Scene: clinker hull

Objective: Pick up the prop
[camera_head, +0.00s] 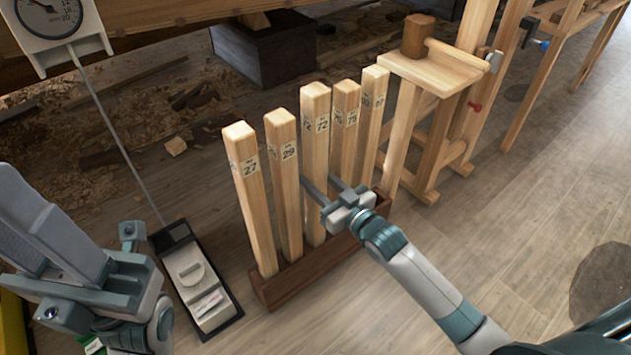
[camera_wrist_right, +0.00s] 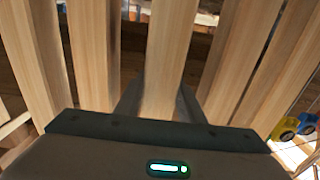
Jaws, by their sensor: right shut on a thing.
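Several upright square wooden props with number labels stand in a row in a dark wooden rack (camera_head: 318,266). The middle prop, labelled 72 (camera_head: 315,125), is between the fingers of my right gripper (camera_head: 325,190), which is shut on it below its label. In the right wrist view this pale prop (camera_wrist_right: 166,50) runs up between the two dark fingers (camera_wrist_right: 161,105). Its foot is down in the rack. Prop 29 (camera_head: 286,185) stands to its left and prop 75 (camera_head: 344,125) close to its right. My left gripper (camera_head: 35,225) is at the far left, away from the props; its finger gap is unclear.
A pale wooden trestle (camera_head: 432,72) with a mallet (camera_head: 418,35) stands right of the rack. A grey device (camera_head: 198,285) with a thin rod lies on the floor to the left. A dial gauge (camera_head: 50,15) hangs at upper left.

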